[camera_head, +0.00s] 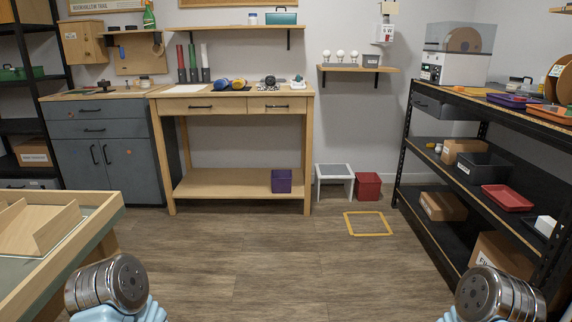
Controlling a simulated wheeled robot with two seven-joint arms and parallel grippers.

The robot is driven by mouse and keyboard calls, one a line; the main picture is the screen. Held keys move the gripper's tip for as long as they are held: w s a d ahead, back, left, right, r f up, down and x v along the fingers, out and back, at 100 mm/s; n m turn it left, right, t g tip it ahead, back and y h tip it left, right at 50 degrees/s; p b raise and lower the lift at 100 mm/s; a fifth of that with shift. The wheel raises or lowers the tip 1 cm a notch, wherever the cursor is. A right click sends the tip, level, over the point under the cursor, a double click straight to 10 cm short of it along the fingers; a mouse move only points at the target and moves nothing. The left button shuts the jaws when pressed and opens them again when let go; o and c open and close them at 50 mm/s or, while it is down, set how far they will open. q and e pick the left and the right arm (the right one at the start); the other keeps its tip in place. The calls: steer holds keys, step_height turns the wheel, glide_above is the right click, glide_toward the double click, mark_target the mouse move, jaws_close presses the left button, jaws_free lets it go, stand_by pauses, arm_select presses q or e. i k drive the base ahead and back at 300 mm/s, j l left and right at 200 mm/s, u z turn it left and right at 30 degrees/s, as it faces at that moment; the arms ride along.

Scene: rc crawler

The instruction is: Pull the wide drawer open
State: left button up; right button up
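The wooden workbench (165,150) against the back wall has two shut drawers. The left drawer (172,106) is wider than the right drawer (259,103); each has a dark bar handle. The grey cabinet (60,155) to the left has shut wide drawers too, an upper one (70,111) and a lower one (68,128). I cannot tell from the picture alone which drawer is meant. My two arms show only as metal and pale blue links at the bottom left and bottom right, far from the drawers. Neither gripper's fingers show.
A wooden-edged table (105,215) juts in at the lower left. A black shelf rack (402,170) lines the right side. A white stool (335,170), red bin (368,186) and yellow floor frame (368,234) lie right of the workbench. The middle floor (260,260) is clear.

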mark_target(216, 105)
steer(key=i+l, duration=0.1)
steer(key=i, duration=1.4)
steer(key=i+l+u, duration=0.1)
steer(key=i, duration=0.65)
steer(key=i+j+u, duration=0.25)
steer(key=i, duration=0.25)
steer(key=i+j+u, duration=0.2)
steer(key=i, duration=0.35)
steer(key=l, duration=0.1)
